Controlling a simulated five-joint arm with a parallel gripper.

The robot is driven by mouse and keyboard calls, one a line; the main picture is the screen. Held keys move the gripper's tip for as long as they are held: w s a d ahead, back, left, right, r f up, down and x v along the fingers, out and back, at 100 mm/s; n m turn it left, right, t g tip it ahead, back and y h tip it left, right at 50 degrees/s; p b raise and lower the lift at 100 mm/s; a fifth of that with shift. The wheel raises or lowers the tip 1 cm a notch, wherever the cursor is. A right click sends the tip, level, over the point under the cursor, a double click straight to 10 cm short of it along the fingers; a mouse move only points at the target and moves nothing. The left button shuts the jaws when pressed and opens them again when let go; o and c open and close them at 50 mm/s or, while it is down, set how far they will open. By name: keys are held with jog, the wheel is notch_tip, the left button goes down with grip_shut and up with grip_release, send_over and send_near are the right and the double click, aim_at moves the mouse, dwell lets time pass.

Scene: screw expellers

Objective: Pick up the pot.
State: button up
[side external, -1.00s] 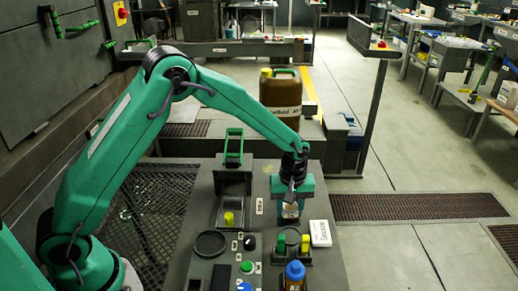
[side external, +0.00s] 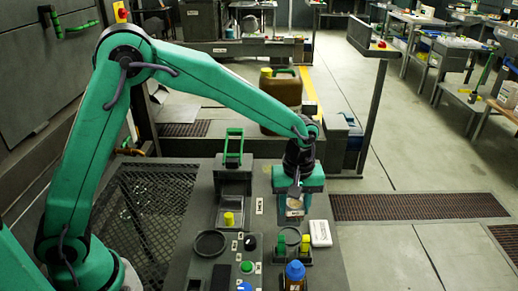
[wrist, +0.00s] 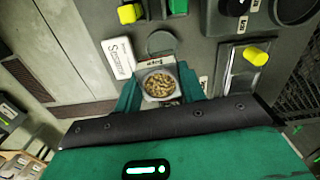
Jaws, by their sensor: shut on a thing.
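The pot (wrist: 159,86) is a small open container full of brown pieces, seen from above in the wrist view. It sits between the two green fingers of my gripper (wrist: 160,92), which is shut on it. In the side view the pot (side external: 294,205) is partly hidden below my gripper (side external: 294,204), over the far right part of the grey bench. I cannot tell whether its underside is clear of the bench.
A white labelled box (side external: 320,233) lies close on the right. Green and yellow blocks (side external: 293,243) and a blue-capped bottle (side external: 295,274) stand nearer the camera. A tray with a yellow knob (side external: 229,219) is left. A brown jug (side external: 281,100) stands behind.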

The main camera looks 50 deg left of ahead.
jog(key=s+d+r, duration=0.3)
jog(key=shift+s+d, duration=0.15)
jog(key=shift+d, duration=0.1)
jog(key=shift+a+f, duration=0.1)
jog(key=shift+a, duration=0.05)
dwell(0.5)
jog(key=s+a+f, duration=0.1)
jog(key=a+f, duration=0.1)
jog(key=a, duration=1.9)
jog(key=shift+s+a+m, duration=0.15)
jog(key=shift+a+m, duration=0.25)
jog(key=shift+f, duration=0.25)
jog(key=shift+f, duration=2.25)
jog(key=shift+f, duration=0.95)
dwell(0.8)
